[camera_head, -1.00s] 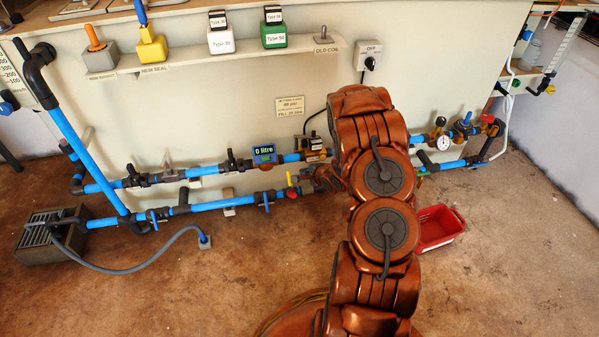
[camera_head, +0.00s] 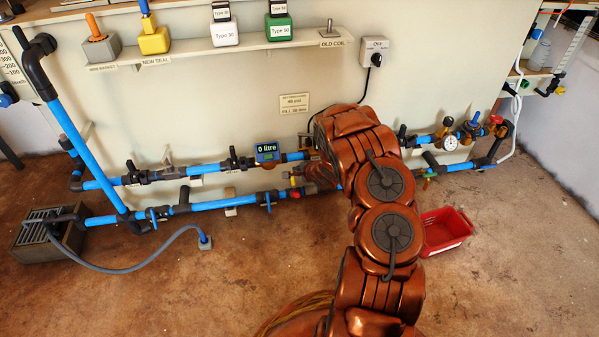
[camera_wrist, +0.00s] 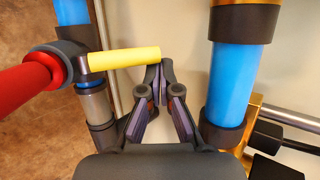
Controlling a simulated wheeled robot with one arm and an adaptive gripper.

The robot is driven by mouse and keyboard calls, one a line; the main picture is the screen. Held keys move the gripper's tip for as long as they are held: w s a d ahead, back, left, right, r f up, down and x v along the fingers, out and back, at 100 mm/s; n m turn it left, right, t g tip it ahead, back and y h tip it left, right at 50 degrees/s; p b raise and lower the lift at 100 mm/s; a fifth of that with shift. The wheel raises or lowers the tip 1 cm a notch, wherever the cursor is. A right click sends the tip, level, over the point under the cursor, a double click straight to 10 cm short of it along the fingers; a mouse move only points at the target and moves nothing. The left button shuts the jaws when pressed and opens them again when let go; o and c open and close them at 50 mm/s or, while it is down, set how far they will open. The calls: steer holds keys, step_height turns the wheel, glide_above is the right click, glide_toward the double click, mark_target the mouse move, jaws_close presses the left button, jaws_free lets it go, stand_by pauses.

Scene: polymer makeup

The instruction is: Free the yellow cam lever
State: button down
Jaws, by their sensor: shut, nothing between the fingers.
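The yellow cam lever (camera_wrist: 125,58) lies across the wrist view, from a dark grey coupling on the lower pipe at left to its free end near the middle. In the head view it is a small yellow spot (camera_head: 293,181) on the lower pipe line, left of my gripper (camera_head: 308,177). In the wrist view my gripper (camera_wrist: 161,72) is shut and empty. Its fingertips are right at the lever's free end; whether they touch it I cannot tell. In the head view my arm hides part of the pipes around it.
A red handle (camera_wrist: 28,88) sticks out left of the coupling. A blue pipe (camera_wrist: 232,85) with dark collars runs close to the right of my fingers, with brass-coloured fittings (camera_wrist: 252,112) beside it. A red bin (camera_head: 445,230) stands on the floor at right.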

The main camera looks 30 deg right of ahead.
steer(key=shift+s+r+p, duration=0.15)
steer(key=shift+r+p, duration=0.05)
steer(key=shift+p, duration=1.05)
steer(key=shift+s+r+t+p, duration=0.15)
steer(key=shift+t+p, duration=0.65)
steer(key=shift+p, duration=2.05)
